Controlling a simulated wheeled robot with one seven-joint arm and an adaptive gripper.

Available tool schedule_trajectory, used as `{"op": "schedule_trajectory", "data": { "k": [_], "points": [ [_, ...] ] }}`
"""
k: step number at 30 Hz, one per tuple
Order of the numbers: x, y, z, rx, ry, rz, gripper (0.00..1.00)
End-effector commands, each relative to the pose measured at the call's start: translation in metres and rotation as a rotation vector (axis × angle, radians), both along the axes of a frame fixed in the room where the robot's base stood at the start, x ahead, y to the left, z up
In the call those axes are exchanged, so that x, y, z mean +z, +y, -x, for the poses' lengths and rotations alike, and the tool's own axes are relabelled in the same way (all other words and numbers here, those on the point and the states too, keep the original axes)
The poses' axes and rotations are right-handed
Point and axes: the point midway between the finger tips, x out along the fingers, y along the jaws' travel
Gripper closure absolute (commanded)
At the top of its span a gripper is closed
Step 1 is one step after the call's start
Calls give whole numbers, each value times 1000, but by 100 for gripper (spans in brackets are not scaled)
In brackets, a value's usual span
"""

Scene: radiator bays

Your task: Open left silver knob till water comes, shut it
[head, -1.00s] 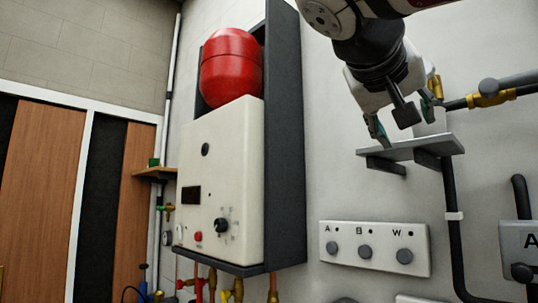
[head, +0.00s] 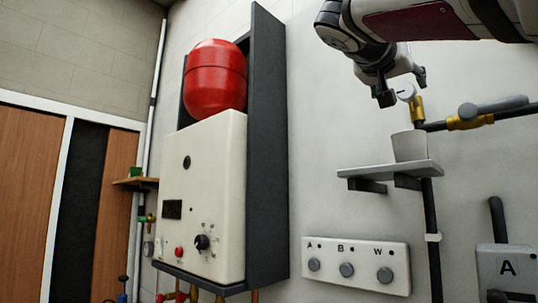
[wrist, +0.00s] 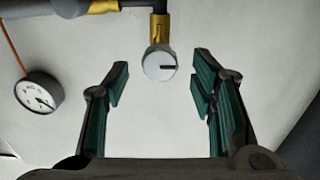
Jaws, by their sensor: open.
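A round silver knob (head: 405,92) with a dark mark on its face sits on a brass fitting at the upper right. In the wrist view the knob (wrist: 159,66) shows between the two fingers, with a gap on each side. My gripper (head: 403,87) is open and empty, its fingers on either side of the knob; contact cannot be seen. A light grey cup (head: 409,146) stands upright on a grey wall shelf (head: 375,172) below the brass fitting. No water shows.
A dark pipe with a brass valve and grey lever (head: 493,106) runs right. A panel (head: 355,264) marked A, B, W has three grey knobs. A white boiler unit (head: 203,195) with a red tank (head: 215,80) hangs left. A gauge (wrist: 38,92) shows in the wrist view.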

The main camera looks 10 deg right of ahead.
Motion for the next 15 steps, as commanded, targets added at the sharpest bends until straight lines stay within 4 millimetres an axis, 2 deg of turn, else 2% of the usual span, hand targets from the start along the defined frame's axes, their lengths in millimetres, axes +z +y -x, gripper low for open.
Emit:
{"op": "schedule_trajectory", "data": {
  "k": [6,15],
  "points": [
    [1,-25,-18,-1,1,0,49],
    [0,-35,-26,0,1,1,49]
  ]
}}
